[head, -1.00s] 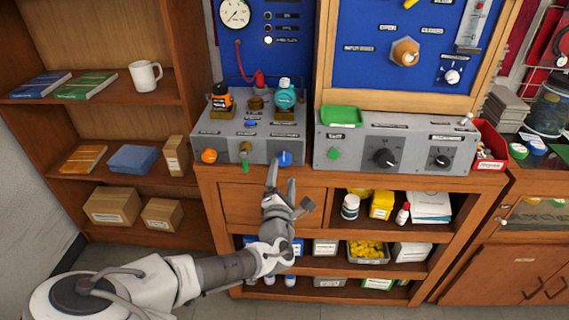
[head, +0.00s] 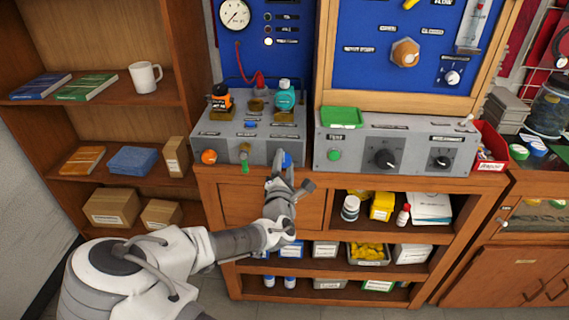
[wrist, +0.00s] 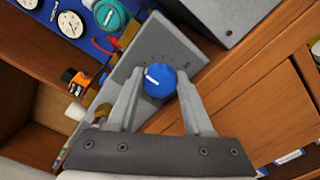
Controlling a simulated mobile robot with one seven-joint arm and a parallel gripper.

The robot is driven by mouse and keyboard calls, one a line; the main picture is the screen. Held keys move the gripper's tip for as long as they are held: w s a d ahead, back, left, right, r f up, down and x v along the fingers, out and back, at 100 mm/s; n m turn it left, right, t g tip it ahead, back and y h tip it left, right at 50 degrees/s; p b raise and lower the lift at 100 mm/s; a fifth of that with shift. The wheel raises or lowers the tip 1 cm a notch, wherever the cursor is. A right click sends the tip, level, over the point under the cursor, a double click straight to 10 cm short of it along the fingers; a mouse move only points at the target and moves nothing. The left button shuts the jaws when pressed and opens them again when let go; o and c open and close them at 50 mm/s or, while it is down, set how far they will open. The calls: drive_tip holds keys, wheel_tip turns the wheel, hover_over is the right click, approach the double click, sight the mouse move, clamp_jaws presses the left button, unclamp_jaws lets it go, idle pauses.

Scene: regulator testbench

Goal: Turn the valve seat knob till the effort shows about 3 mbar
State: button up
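A blue knob (head: 287,160) with a white pointer line is on the front face of the left grey box (head: 222,149), partly hidden by my gripper in the head view. The wrist view shows the knob (wrist: 160,80) with scale marks around it. The knob labels are too small to read. A round white gauge (head: 235,14) is on the blue panel above; its reading is not legible.
An orange knob (head: 209,157) and a green-tipped valve (head: 245,160) are on the same front face, left of the blue knob. A second grey box (head: 398,148) with black dials stands to the right.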

clamp_jaws()
drive_tip(key=shift+m, duration=0.5)
drive_tip(key=m+b, duration=0.1)
drive_tip(key=m, duration=0.1)
drive_tip(key=shift+f+m, duration=0.15)
drive_tip(key=shift+m, duration=0.25)
drive_tip(key=m+b, duration=0.1)
drive_tip(key=m, duration=0.3)
drive_tip(key=shift+m, duration=0.3)
drive_tip(key=m+b, duration=0.2)
drive_tip(key=m, duration=0.2)
drive_tip(key=shift+f+m+b, duration=0.15)
drive_tip(key=shift+m+b, duration=1.35)
drive_tip(key=shift+m, duration=0.9)
drive_tip(key=shift+a, duration=0.1)
